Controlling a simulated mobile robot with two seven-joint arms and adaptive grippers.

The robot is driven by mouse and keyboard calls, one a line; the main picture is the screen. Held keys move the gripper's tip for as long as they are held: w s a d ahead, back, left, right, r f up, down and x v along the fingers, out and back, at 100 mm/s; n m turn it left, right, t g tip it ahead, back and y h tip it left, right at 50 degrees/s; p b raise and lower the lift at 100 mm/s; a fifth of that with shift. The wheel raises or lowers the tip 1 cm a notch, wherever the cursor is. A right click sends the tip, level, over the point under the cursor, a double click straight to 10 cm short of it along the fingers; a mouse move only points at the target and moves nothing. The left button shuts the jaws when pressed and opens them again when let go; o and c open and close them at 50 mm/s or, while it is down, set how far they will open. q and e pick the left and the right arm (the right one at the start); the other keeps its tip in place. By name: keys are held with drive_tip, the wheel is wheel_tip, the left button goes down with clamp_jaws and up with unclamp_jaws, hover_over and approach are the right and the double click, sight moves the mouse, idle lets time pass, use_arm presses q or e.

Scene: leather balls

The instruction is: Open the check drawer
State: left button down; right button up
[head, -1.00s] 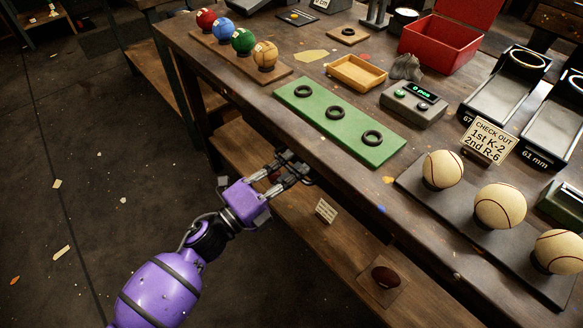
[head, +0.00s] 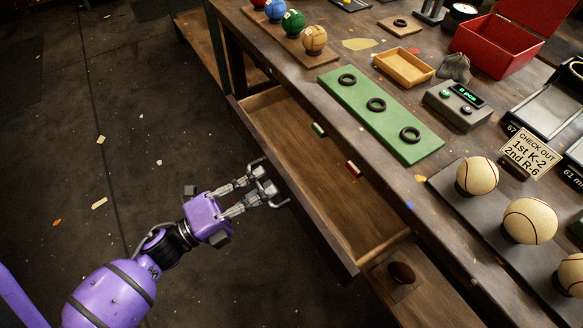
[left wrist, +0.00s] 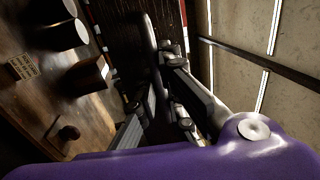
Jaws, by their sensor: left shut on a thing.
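The check drawer (head: 318,150) is a wooden drawer under the front of the workbench, pulled well out. Its inside shows a small green and white block (head: 319,129) and a small red and white block (head: 353,169). My left gripper (head: 268,186) is at the outer side of the drawer front (head: 308,217), shut on the dark bar handle (head: 257,163). In the left wrist view the dark handle (left wrist: 148,35) runs between the fingers. My right gripper is not in view.
On the workbench are a green board (head: 385,130) with black rings, several coloured balls, an open red box (head: 490,46) and large stitched balls (head: 530,220). The floor at left is clear apart from scraps.

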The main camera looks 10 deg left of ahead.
use_arm(q)
drive_tip(key=r+v, duration=0.2)
drive_tip(key=v, duration=1.2)
drive_tip(key=shift+s+a+r, duration=0.25)
drive_tip(key=shift+s+a, duration=0.1)
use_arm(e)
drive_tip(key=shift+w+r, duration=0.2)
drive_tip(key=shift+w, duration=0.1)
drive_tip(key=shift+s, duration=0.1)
use_arm(q)
drive_tip(key=c, duration=1.8)
unclamp_jaws()
drive_tip(key=shift+c, duration=0.2)
drive_tip(key=v, duration=1.2)
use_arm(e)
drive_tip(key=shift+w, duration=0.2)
